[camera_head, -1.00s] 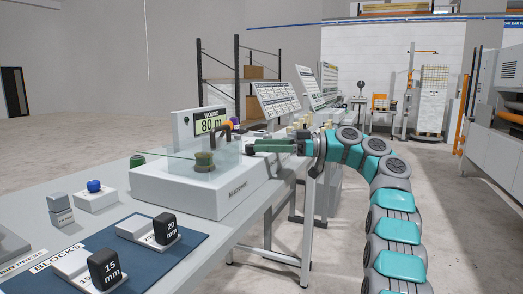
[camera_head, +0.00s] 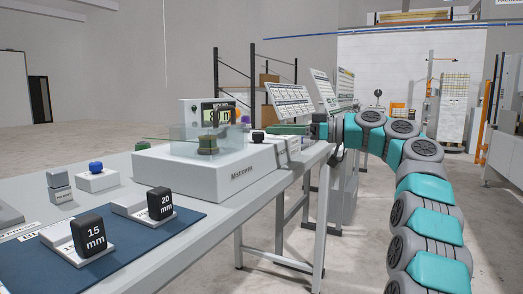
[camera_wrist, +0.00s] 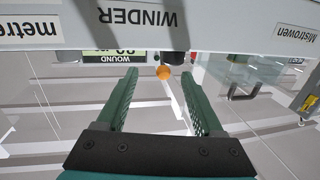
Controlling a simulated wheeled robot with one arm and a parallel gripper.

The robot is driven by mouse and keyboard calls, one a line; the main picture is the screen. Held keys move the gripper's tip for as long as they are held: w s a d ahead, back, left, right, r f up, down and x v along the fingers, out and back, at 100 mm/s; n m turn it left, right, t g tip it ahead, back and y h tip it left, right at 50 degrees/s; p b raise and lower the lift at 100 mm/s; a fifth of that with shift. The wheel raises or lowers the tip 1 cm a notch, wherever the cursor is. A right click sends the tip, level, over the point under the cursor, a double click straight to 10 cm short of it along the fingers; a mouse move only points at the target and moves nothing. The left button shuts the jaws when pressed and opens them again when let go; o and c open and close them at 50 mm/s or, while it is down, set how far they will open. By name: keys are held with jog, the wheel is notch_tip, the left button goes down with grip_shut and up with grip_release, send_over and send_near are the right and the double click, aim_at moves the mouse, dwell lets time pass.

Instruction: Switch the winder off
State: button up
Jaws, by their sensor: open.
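The winder (camera_head: 215,176) is a white box marked "Mistrowen" on the table, with a clear cover over a dark green spool (camera_head: 208,145). Its upright display panel (camera_head: 190,117) stands behind the spool. An orange knob (camera_head: 246,117) shows beside the panel, and a dark round knob (camera_head: 258,137) is at the winder's right end. My gripper (camera_head: 290,130) is open and empty to the right of these. In the wrist view, upside down, the "WINDER" face (camera_wrist: 215,20) is close ahead, and the orange knob (camera_wrist: 163,73) appears between the open fingers (camera_wrist: 158,82); contact cannot be told.
A blue mat (camera_head: 140,240) with 15 mm and 20 mm blocks lies at the near left. A blue button (camera_head: 95,166) on a white box stands behind it. Sign boards (camera_head: 283,100) stand beyond the winder. Open floor lies right of the table.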

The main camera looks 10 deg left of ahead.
aim_at(263, 135)
jog(key=s+m+t+b, duration=0.1)
jog(key=b, duration=0.1)
jog(key=s+m+t+b, duration=0.1)
jog(key=t+b, duration=0.1)
jog(key=b, duration=0.1)
jog(key=shift+f+h, duration=0.35)
jog(key=shift+h, duration=0.05)
jog(key=s+t+b, duration=0.1)
jog(key=s+m+b, duration=0.1)
jog(key=b, duration=0.1)
jog(key=shift+d+f+t, duration=0.4)
jog(key=shift+s+d+t+h+b, duration=0.3)
jog(key=shift+h+b, duration=0.1)
jog(key=shift+b, duration=0.2)
jog(key=shift+p+x, duration=0.4)
jog(key=shift+x, duration=3.65)
jog(key=shift+c, duration=0.3)
jog(key=shift+d, duration=0.1)
grip_shut()
